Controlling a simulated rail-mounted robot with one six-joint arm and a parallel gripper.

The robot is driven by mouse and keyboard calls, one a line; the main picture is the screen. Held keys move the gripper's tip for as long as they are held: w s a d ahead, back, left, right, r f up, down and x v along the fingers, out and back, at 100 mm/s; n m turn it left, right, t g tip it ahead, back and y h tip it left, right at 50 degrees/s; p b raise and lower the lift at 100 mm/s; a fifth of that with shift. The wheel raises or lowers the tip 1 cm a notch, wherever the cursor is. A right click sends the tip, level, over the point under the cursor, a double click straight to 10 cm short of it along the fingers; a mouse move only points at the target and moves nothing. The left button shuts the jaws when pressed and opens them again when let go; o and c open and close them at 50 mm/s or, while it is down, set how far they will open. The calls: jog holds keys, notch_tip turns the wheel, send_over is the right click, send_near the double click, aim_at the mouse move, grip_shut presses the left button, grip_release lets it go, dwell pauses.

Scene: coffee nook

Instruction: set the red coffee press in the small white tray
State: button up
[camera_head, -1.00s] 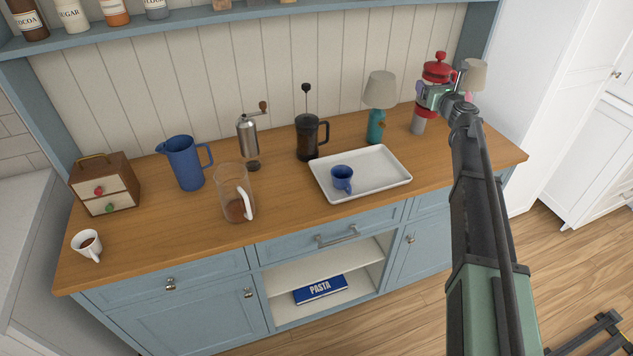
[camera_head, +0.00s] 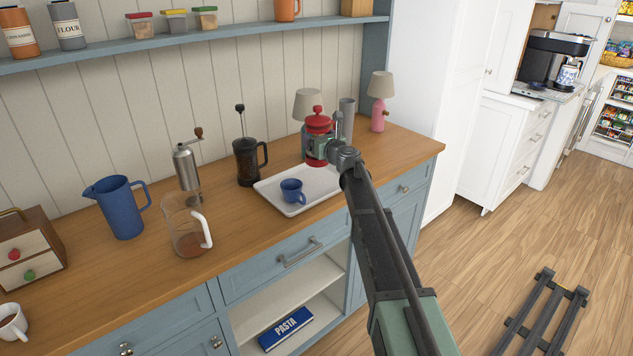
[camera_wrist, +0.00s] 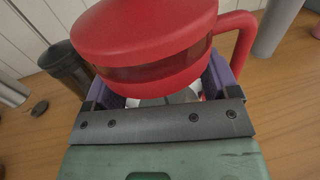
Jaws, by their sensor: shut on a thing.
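The red coffee press (camera_head: 319,123) is upright in my gripper (camera_head: 317,148), with its red lid and knob on top. In the wrist view the press (camera_wrist: 150,40) fills the space between the purple-sided fingers of my gripper (camera_wrist: 165,88), its red handle to the right. The small white tray (camera_head: 271,196) lies on the wooden counter. A blue cup (camera_head: 292,191) stands in the tray's left front part.
A black coffee press (camera_head: 246,162) stands just behind the tray's left end. A teal lamp with a beige shade (camera_head: 307,103), a grey cylinder (camera_head: 347,118) and a pink lamp (camera_head: 379,112) stand behind and right. A glass jug (camera_head: 184,230) is left.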

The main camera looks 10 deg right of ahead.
notch_tip(320, 180, down, 8)
jog(key=b, duration=0.5)
jog(key=shift+b, duration=0.35)
jog(key=shift+r+p, duration=0.3)
jog(key=shift+r, duration=0.05)
jog(key=shift+f, duration=0.2)
jog(key=o, duration=1)
jog(key=shift+r, duration=0.1)
